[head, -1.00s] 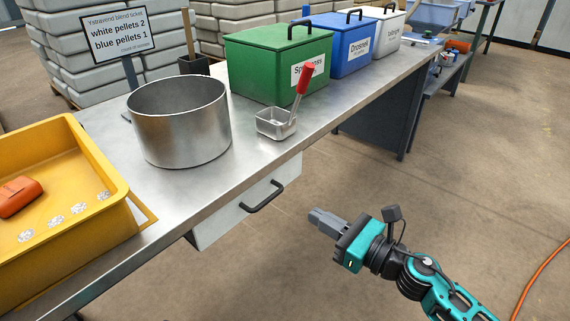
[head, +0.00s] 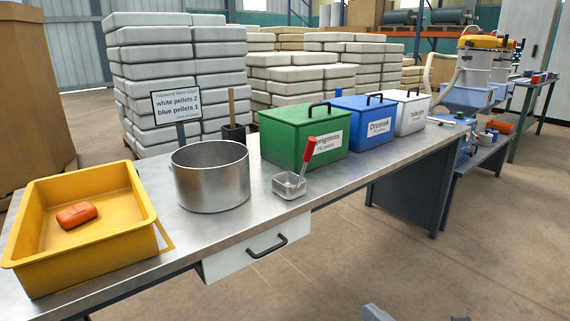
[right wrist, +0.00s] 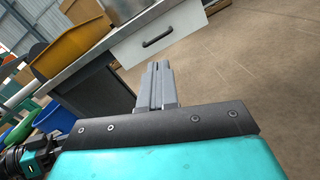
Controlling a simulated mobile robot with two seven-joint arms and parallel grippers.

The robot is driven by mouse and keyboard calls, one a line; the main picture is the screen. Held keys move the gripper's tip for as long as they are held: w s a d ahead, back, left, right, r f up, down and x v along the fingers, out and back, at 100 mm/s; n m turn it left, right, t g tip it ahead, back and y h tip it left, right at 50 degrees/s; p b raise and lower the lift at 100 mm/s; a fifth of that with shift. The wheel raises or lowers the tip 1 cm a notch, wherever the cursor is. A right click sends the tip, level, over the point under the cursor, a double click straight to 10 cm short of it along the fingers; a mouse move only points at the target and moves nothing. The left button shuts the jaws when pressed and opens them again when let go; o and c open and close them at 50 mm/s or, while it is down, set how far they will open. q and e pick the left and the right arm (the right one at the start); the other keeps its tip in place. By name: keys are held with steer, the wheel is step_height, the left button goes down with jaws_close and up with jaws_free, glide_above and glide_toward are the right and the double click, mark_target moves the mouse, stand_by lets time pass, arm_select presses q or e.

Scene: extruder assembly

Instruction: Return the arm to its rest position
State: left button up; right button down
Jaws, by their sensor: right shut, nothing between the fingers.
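My right gripper (head: 374,313) shows only as a tip at the bottom edge of the head view, over the floor and clear of the bench. In the right wrist view its grey fingers (right wrist: 157,86) are together, with nothing between them. Behind them in that view is the white drawer (right wrist: 158,33) under the bench, closed. My left gripper is not in view.
The steel bench (head: 330,196) holds a yellow tray (head: 35,258) with an orange object (head: 77,215), a steel pot (head: 211,180), a red-handled scoop (head: 289,187), and green (head: 290,138), blue (head: 365,125) and white (head: 411,112) lidded bins. The floor in front is open.

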arm_select(q)
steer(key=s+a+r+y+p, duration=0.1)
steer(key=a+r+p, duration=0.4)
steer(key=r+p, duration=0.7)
steer(key=p, duration=0.3)
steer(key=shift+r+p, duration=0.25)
steer(key=shift+p, duration=0.1)
arm_select(e)
steer(key=s+r+n+g+h, duration=0.1)
steer(key=s+n+h, duration=0.3)
steer(key=n, duration=1.4)
steer(key=s+r+n+g+h, duration=0.1)
steer(key=s+n+g+h, duration=0.2)
steer(key=s+n, duration=0.6)
steer(key=n+h, duration=0.1)
steer(key=n, duration=0.7)
steer(key=shift+s+d+r+n, duration=0.25)
steer(key=shift+d+n, duration=0.15)
